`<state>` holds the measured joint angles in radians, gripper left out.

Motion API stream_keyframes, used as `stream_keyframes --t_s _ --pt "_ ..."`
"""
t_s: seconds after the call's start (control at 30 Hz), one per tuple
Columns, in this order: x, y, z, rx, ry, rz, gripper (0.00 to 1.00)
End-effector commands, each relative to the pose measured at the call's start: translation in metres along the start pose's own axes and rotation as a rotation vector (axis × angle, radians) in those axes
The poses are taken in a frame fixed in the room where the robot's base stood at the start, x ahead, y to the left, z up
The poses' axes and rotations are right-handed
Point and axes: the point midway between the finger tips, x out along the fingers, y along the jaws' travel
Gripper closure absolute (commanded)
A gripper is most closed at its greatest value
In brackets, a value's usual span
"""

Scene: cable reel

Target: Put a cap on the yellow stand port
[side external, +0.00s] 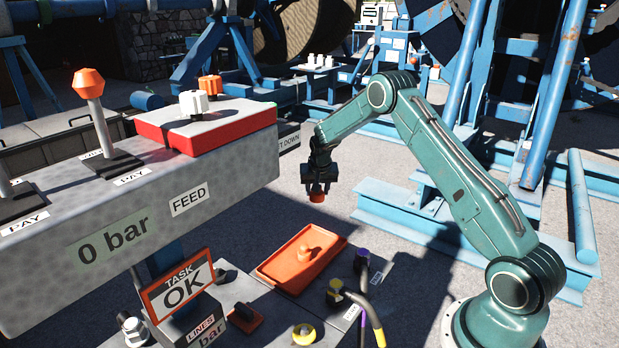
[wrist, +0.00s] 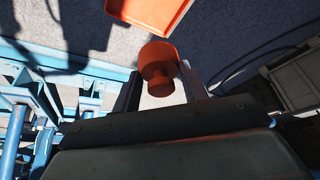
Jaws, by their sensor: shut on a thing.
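My gripper (side external: 317,189) is shut on an orange-red cap (side external: 317,198). It holds the cap in the air, above and behind the orange tray. In the wrist view the cap (wrist: 159,62) sits between the two fingers, its wide round end pointing away from my gripper. Another orange cap (side external: 304,253) stands in the orange tray (side external: 275,273).
A purple-marked fitting (side external: 362,256) and a hose with a yellow band (side external: 377,327) are close to the yellow-banded fitting. The grey control console (side external: 130,215) with levers and the TASK OK sign (side external: 178,290) stand at left.

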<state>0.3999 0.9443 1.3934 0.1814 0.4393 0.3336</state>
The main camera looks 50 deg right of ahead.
Motion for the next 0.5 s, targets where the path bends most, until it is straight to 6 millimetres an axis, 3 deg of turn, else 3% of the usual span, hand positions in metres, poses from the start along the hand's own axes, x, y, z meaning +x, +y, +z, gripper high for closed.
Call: stream_keyframes --t_s 0.5 --pt "-0.044 -0.054 0.085 -0.341 0.000 -0.141 0.84"
